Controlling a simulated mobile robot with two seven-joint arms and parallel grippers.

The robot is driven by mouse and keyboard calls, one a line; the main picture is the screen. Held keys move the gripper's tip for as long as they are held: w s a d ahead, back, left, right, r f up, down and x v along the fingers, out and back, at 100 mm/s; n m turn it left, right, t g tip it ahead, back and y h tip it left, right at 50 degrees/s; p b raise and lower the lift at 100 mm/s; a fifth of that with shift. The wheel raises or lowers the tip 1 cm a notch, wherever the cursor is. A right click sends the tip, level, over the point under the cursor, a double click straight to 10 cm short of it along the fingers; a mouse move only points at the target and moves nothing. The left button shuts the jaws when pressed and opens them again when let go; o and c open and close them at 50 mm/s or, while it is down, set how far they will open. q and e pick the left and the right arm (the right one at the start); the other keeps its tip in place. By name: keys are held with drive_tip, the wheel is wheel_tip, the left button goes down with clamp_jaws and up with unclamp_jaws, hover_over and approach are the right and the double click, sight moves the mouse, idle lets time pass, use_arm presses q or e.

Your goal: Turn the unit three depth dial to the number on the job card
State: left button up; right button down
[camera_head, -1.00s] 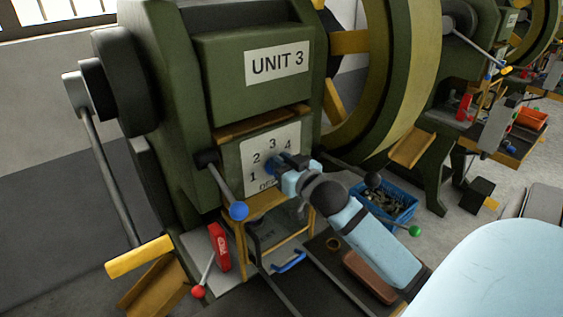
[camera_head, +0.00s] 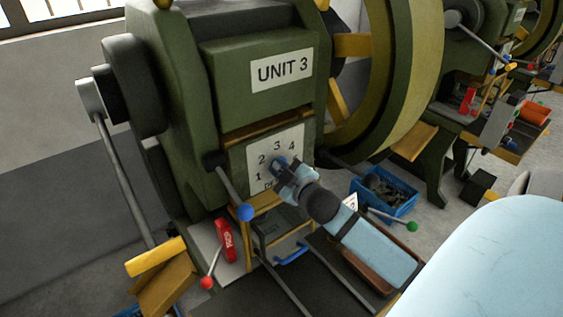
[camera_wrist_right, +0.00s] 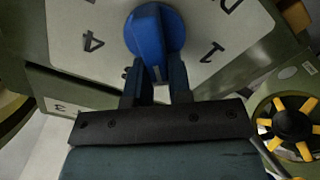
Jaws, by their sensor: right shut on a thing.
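The blue depth dial (camera_head: 280,163) sits on a white plate (camera_head: 262,143) numbered 1 to 4, under the UNIT 3 label. My right gripper (camera_head: 284,166) is shut on the dial. In the right wrist view the blue knob (camera_wrist_right: 155,30) is between the two fingers (camera_wrist_right: 155,82). My left gripper is not in view.
A lever with a blue ball (camera_head: 246,213) stands out just left of the plate. A red block (camera_head: 226,241) and a red-ball lever are lower left. A blue crate (camera_head: 401,208) of small parts and a green-ball lever (camera_head: 412,226) are at right.

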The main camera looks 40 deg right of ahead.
drive_tip(key=shift+a+f+n, duration=0.1)
drive_tip(key=shift+a+n, duration=0.05)
drive_tip(key=shift+n, duration=0.45)
drive_tip(key=c, duration=1)
unclamp_jaws()
drive_tip(key=shift+c, duration=0.2)
drive_tip(key=shift+s+f, duration=0.15)
drive_tip(key=shift+s, duration=0.2)
drive_tip(key=s+a+b, duration=0.1)
drive_tip(key=s+b, duration=0.1)
drive_tip(key=s, duration=1.1)
drive_tip(key=shift+a, duration=0.25)
